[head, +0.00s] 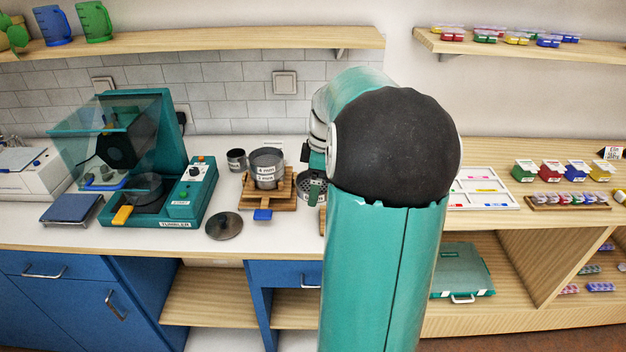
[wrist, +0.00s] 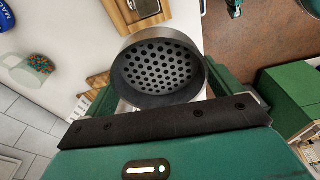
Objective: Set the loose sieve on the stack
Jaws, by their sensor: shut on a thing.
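The loose sieve (wrist: 157,72) is a round grey metal ring with a perforated bottom, seen from its open side in the wrist view. My gripper (wrist: 168,100) is shut on it. In the head view my gripper (head: 317,180) holds the sieve (head: 308,190) just right of the stack, partly hidden behind my arm. The stack (head: 267,170) is grey metal with labels reading 4 mm and 2 mm, and it stands upright on a wooden stand (head: 254,200) with a blue tab. The sieve and the stack appear apart.
A grey lid with a knob (head: 224,226) lies near the counter front. A small dark cup (head: 236,160) stands left of the stack. The teal tumbler machine (head: 180,190) is further left. A white tray (head: 480,188) lies right of my arm. A shelf (head: 200,43) hangs above.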

